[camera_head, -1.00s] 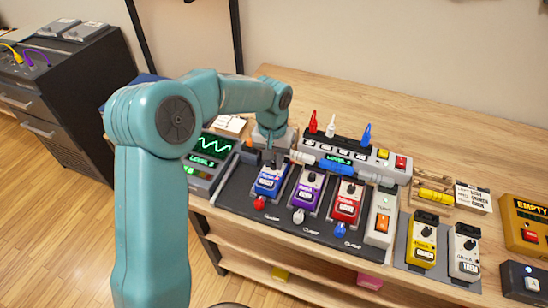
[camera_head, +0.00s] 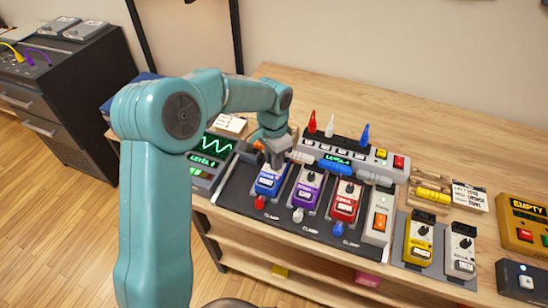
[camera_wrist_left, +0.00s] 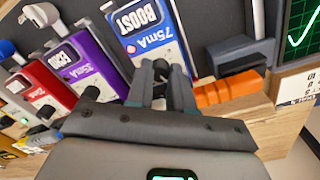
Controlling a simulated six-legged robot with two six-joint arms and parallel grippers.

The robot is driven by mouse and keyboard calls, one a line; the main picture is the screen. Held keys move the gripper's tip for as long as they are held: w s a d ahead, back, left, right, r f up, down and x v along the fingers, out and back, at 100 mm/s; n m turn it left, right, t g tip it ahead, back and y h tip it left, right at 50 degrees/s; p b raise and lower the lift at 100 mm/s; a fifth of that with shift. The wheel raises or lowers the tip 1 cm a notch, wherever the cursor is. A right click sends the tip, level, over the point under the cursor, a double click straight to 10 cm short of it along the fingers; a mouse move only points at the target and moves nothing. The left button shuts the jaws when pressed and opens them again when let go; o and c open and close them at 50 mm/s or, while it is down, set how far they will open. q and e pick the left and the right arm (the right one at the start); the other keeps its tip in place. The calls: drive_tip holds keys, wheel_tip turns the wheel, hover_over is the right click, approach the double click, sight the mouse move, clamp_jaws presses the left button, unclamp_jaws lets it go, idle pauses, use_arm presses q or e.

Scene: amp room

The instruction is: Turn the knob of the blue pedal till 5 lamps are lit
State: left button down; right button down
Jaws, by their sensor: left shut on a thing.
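The blue pedal (camera_head: 268,185) stands at the left end of the pedal row on the dark board. It reads BOOST and 75mA in the left wrist view (camera_wrist_left: 140,30). My left gripper (camera_head: 274,160) points down at the pedal's top end. I cannot count lit lamps. My right gripper is not in view.
Purple (camera_head: 305,190) and red (camera_head: 345,200) pedals stand close on the right, then a white pedal (camera_head: 379,215). A grey unit (camera_head: 350,160) with colored plugs stands behind them. An orange block (camera_wrist_left: 226,88) lies near the fingers. The table's back right is clear.

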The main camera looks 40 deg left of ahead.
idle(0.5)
use_arm(q)
drive_tip(key=c, duration=1)
unclamp_jaws()
